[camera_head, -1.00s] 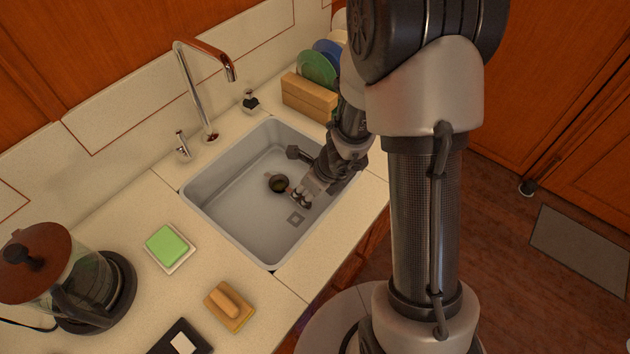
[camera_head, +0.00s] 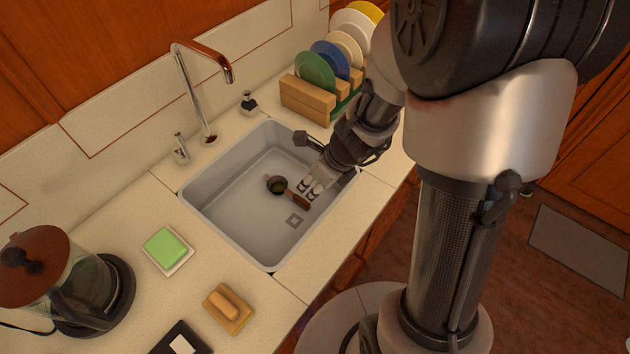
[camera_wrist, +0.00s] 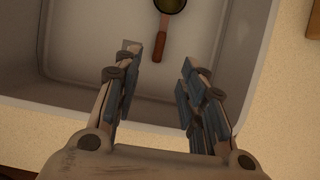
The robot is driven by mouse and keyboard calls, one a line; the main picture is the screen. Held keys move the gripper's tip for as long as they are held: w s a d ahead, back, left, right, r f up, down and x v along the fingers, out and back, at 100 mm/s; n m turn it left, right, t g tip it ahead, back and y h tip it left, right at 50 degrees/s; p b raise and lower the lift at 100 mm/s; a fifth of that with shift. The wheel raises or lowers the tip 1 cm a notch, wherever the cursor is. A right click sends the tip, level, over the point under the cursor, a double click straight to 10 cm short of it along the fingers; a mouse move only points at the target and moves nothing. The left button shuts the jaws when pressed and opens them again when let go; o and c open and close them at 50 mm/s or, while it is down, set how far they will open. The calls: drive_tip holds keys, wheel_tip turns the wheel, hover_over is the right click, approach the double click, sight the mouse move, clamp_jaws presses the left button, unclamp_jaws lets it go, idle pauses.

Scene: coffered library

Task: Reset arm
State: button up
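My gripper (camera_head: 311,187) hangs over the right side of the grey sink (camera_head: 225,222). The wrist view shows my gripper (camera_wrist: 155,85) open, its two fingers well apart with nothing between them. A small round strainer or ladle with a brown handle (camera_head: 277,185) lies in the sink. In the wrist view its handle (camera_wrist: 160,42) points toward my gripper, beyond the fingertips and apart from them.
A chrome faucet (camera_head: 190,85) stands behind the sink. A wooden rack (camera_head: 305,102) with several plates is at the back right. On the left counter are a green sponge (camera_head: 166,248), a wooden-handled brush (camera_head: 229,305) and a glass kettle (camera_head: 70,275).

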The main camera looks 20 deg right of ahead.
idle(0.3)
drive_tip(key=s+a+r+n, duration=0.3)
drive_tip(key=r+n, duration=0.4)
drive_tip(key=s+a+r+n, duration=0.2)
drive_tip(key=s+r+n, duration=0.1)
drive_tip(key=r+n, duration=0.4)
drive_tip(key=s+d+r+n+h, duration=0.2)
drive_tip(key=s+d+r+n, duration=0.2)
drive_tip(key=s+n, duration=0.8)
wheel_tip(320, 180, up, 2)
drive_tip(key=n, duration=0.3)
drive_tip(key=shift+s+d+t+h, duration=0.2)
drive_tip(key=shift+t+h, duration=0.1)
drive_tip(key=shift+t, duration=0.1)
drive_tip(key=shift+r, duration=0.1)
